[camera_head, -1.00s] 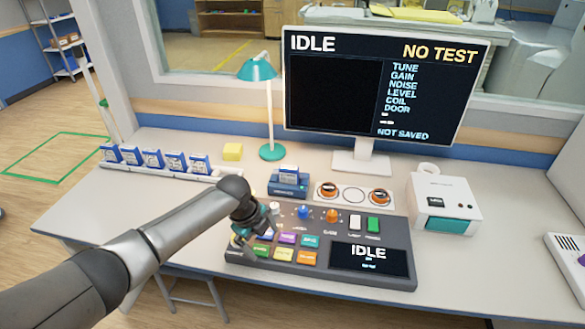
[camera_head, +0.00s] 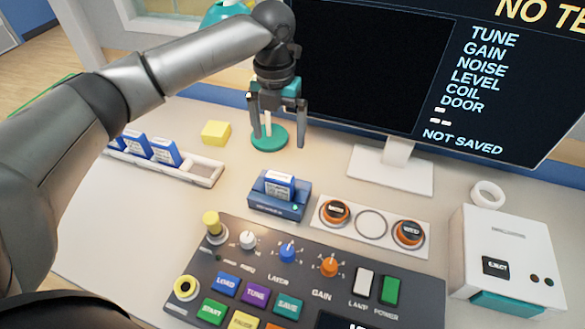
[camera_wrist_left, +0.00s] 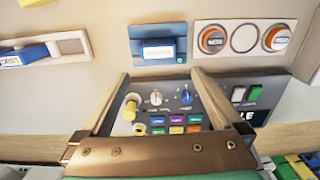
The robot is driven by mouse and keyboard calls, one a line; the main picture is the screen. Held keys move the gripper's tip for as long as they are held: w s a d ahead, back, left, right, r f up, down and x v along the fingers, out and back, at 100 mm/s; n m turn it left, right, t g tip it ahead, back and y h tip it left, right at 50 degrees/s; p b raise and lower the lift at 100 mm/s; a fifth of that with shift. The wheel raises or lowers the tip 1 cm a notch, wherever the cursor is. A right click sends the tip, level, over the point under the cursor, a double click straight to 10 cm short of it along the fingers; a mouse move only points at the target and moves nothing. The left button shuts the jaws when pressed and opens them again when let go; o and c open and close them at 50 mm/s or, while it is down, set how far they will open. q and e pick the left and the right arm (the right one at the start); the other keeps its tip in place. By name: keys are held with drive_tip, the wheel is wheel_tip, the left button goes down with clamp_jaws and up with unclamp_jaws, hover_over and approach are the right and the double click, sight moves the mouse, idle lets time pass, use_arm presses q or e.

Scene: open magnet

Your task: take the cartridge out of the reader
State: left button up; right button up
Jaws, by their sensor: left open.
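The cartridge (camera_head: 279,184) is a small blue block with a white label. It stands upright in the blue reader (camera_head: 292,211), which has a small green light at its right end, on the desk behind the control panel. My left gripper (camera_head: 277,142) is open and empty, fingers pointing down, above and behind the reader in the head view. In the left wrist view the cartridge (camera_wrist_left: 158,52) and reader (camera_wrist_left: 139,32) lie beyond the spread fingertips (camera_wrist_left: 160,78), apart from them. My right gripper is not in view.
A white rack (camera_head: 207,174) with several blue cartridges (camera_head: 166,151) is at the left. The control panel (camera_head: 318,286) fills the front. A lamp base (camera_head: 270,139) and the monitor (camera_head: 368,70) stand behind.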

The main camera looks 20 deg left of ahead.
use_arm(q)
drive_tip(key=b, duration=0.2)
hover_over(279, 176)
drive_tip(key=f, duration=0.8)
drive_tip(key=shift+w+d+f, duration=0.1)
drive_tip(key=shift+w+f, duration=0.1)
drive_tip(key=shift+f, duration=0.2)
drive_tip(key=shift+f+b, duration=0.3)
drive_tip(key=shift+f, duration=0.75)
drive_tip(key=f, duration=0.2)
drive_tip(key=f+b, duration=0.1)
drive_tip(key=f, duration=0.1)
drive_tip(key=shift+s, duration=0.25)
drive_tip(key=c, duration=1.2)
drive_tip(key=shift+o, duration=0.2)
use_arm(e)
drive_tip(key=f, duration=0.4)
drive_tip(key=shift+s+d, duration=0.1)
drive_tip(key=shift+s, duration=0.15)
use_arm(q)
drive_tip(key=shift+r, duration=0.15)
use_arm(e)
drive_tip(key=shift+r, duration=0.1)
